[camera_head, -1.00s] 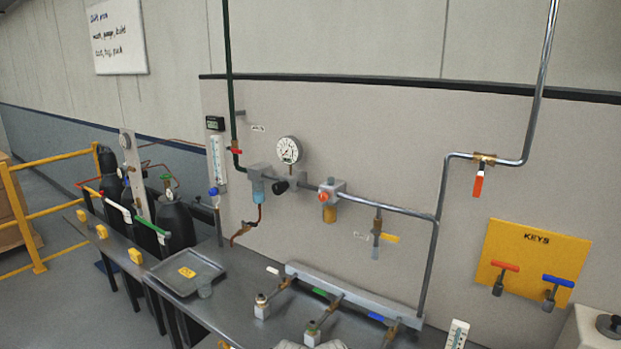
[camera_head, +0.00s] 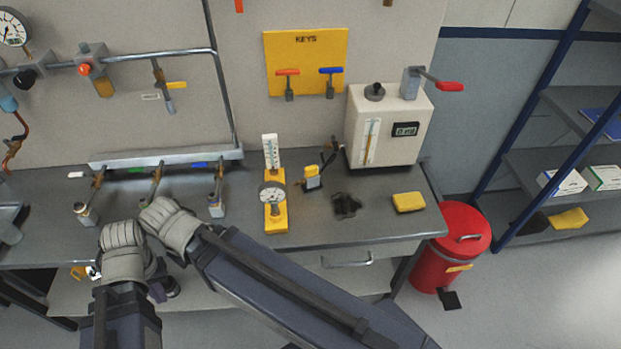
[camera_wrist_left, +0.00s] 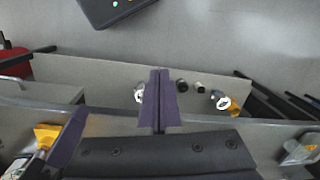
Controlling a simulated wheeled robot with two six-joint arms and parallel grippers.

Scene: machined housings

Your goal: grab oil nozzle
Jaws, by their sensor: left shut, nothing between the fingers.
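A small yellow-bodied nozzle (camera_head: 312,178) with a dark hose stands on the bench, left of the white oil dispenser (camera_head: 382,125). I take it as the oil nozzle, though the picture is small. My left gripper (camera_head: 162,284) is low at the bench's front edge, well left of and below the nozzle. Its purple fingers (camera_wrist_left: 159,98) are together and empty in the left wrist view. My right arm comes in from the lower right, its wrist beside the left one. Its fingers are not clearly visible. I cannot make out the nozzle in the left wrist view.
A yellow stand with a gauge (camera_head: 273,195) is left of the nozzle. A black rag (camera_head: 346,205) and yellow sponge (camera_head: 408,202) lie to its right. A manifold with valves (camera_head: 155,158) runs along the left back. A red bin (camera_head: 455,240) stands beyond the bench's right end.

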